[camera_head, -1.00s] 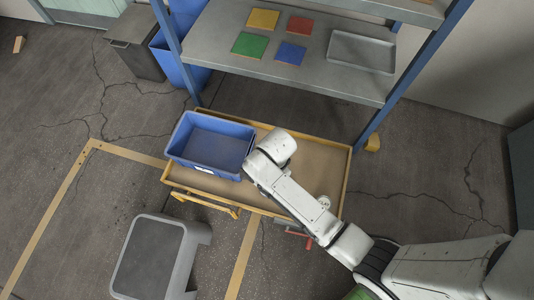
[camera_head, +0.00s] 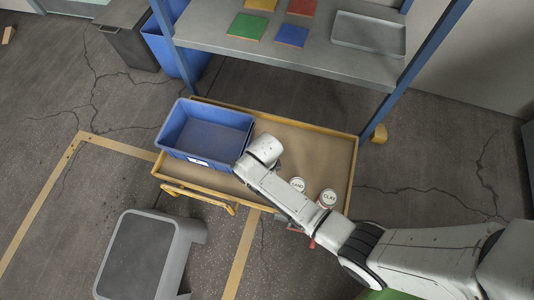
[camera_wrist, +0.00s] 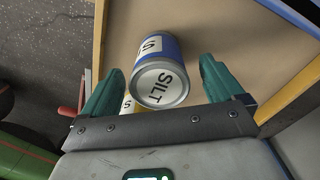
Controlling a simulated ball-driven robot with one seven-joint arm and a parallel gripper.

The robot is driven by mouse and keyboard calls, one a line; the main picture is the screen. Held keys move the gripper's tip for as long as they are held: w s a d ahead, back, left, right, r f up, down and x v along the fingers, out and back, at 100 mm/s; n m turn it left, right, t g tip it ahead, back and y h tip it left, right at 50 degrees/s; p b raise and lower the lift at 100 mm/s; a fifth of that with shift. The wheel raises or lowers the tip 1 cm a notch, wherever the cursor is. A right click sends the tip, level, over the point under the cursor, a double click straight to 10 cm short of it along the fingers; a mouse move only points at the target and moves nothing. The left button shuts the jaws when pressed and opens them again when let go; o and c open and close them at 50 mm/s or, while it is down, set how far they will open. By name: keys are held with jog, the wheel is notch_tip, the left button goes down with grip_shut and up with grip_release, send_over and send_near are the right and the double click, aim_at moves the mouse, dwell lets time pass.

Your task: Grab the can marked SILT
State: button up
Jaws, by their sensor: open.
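The can marked SILT (camera_wrist: 160,82) has a pale lid and a blue and white side; it shows in the wrist view above the brown cart bed. My gripper (camera_wrist: 161,65) has teal fingers spread apart, one on each side of the can, with gaps visible on both sides. Whether the fingertips reach down past the lid is hard to judge. A can marked SAND (camera_head: 297,184) and a can marked CLAY (camera_head: 328,198) stand on the cart beside my arm.
The yellow-edged cart (camera_head: 312,146) also holds a blue bin (camera_head: 205,127) at its left. A steel shelf (camera_head: 260,52) with coloured tiles and a grey tray (camera_head: 368,34) stands behind. A grey step stool (camera_head: 150,255) stands in front. The cart bed's right part is clear.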

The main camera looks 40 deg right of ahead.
jog(key=f+b, duration=0.1)
jog(key=f, duration=0.2)
jog(key=f+b, duration=0.1)
jog(key=shift+s+d+f+b, duration=0.15)
jog(key=shift+d+f+b, duration=0.1)
jog(key=shift+f+b, duration=0.1)
jog(key=shift+r, duration=0.1)
jog(key=c, duration=1.4)
jog(key=shift+r, duration=0.15)
jog(key=shift+c, duration=0.2)
